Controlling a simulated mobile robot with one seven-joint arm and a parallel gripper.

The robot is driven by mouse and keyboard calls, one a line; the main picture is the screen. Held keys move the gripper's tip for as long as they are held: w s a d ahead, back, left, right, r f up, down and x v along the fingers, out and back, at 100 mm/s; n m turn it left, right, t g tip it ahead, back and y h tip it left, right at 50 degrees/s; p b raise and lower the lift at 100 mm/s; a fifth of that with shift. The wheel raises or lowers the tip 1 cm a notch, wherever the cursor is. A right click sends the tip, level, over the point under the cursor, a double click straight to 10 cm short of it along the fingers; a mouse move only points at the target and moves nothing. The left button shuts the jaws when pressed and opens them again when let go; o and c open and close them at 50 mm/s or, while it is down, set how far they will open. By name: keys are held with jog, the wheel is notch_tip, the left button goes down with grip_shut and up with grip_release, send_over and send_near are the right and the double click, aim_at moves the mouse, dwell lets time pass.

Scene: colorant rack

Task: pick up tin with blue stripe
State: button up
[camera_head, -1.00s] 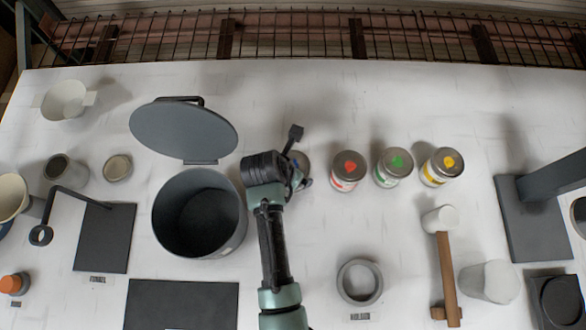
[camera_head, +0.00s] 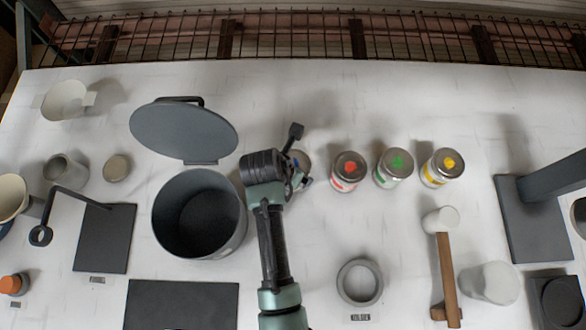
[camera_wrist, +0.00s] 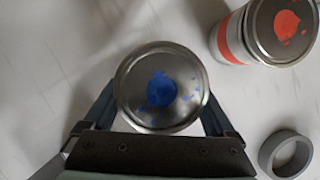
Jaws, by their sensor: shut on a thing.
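The tin with the blue stripe shows in the wrist view as a round metal lid (camera_wrist: 161,88) with a blue paint blot. My gripper (camera_wrist: 160,108) has one finger on each side of this tin and is shut on it. In the head view, my gripper (camera_head: 294,172) hides most of the tin, and only a bit of its lid (camera_head: 303,158) shows. Whether the tin is clear of the table cannot be told. The tin's stripe is hidden in the wrist view.
Tins with red (camera_head: 349,170), green (camera_head: 395,166) and yellow (camera_head: 443,166) blots stand in a row to the right. A grey ring (camera_head: 345,283) lies in front. The table behind is clear.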

jog(key=shift+r+b, duration=0.4)
jog(key=shift+r, duration=4.2)
